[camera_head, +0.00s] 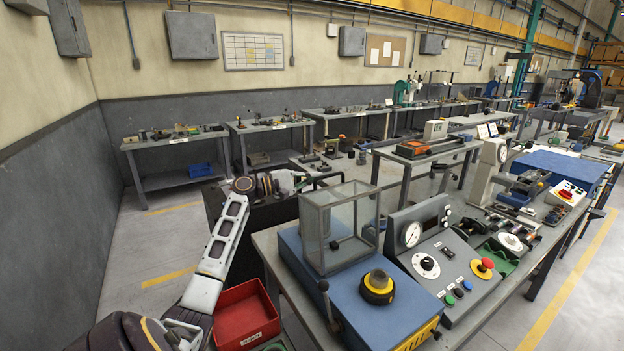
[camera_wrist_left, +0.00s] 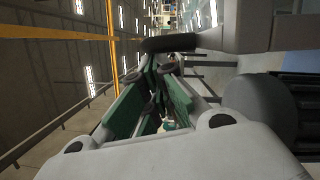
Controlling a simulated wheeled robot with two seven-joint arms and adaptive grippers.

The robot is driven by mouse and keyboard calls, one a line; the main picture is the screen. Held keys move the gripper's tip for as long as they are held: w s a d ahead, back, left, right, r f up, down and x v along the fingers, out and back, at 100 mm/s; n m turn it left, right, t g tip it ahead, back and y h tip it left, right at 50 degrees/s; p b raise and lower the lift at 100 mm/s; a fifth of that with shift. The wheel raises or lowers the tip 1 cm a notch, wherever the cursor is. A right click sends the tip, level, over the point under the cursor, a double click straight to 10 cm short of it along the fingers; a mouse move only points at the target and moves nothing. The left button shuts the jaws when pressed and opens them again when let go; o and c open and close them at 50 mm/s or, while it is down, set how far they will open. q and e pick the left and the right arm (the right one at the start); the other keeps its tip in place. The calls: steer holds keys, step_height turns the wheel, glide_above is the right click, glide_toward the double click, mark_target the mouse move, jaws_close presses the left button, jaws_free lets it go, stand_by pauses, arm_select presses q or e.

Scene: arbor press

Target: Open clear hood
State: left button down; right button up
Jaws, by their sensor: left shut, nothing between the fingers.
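The clear hood (camera_head: 341,222) is a glass box with a grey frame. It sits down on the blue machine base (camera_head: 377,312), and a small dark part shows inside it. My left gripper (camera_head: 322,180) is beyond the hood's far left top edge, its arm reaching in from the lower left. In the left wrist view the green-padded fingers (camera_wrist_left: 156,78) are together with nothing held. A dark bar (camera_wrist_left: 175,43) crosses close to the fingertips there; I cannot tell whether they touch it. My right gripper is out of view.
A black-and-yellow knob (camera_head: 377,287) and a lever with a dark ball (camera_head: 324,287) are on the blue base. A grey control panel (camera_head: 441,262) with gauge and red button stands right of it. A red bin (camera_head: 246,316) is at lower left. The floor farther left is clear.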

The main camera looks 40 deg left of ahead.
mark_target(329, 193)
arm_select(q)
steer(key=d+r+m, duration=0.1)
steer(key=d, duration=0.1)
steer(key=s+d+r+m, duration=0.1)
steer(key=d, duration=0.1)
steer(key=s+d+r+m, duration=0.1)
steer(key=d, duration=0.2)
steer(key=shift+d+r+g+p, duration=0.1)
steer(key=shift+r+g+p, duration=0.2)
steer(key=shift+r, duration=0.1)
steer(key=shift+s+d+r+m, duration=0.2)
steer(key=shift+d+m, duration=0.1)
steer(key=shift+d, duration=0.25)
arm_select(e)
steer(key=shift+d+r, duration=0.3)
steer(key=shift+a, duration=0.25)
arm_select(q)
steer(key=shift+w+a, duration=0.1)
steer(key=shift+w, duration=0.05)
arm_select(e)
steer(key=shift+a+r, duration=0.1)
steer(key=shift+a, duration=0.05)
